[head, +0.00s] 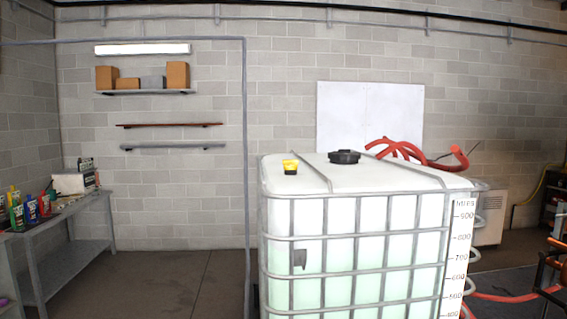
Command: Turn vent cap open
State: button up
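A large white tank (346,216) in a grey metal cage stands right of centre, with pale green liquid showing in its lower part. On its flat top, near the front left corner, is a small yellow cap (290,165) on a black base. A wider black round lid (344,157) sits near the middle of the top. I cannot tell from the picture which of the two is the vent cap, or how far either is turned.
Red hoses (401,149) lie over the back right of the tank's top. A workbench (64,222) with bottles stands at the left. Wall shelves (146,92) hold boxes. The floor (160,280) between bench and tank is clear.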

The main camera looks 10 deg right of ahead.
aim_at(288, 164)
jog(key=u, duration=2.5)
jog(key=i, duration=3.85)
jog(key=z, duration=3.15)
jog(key=i, duration=2.7)
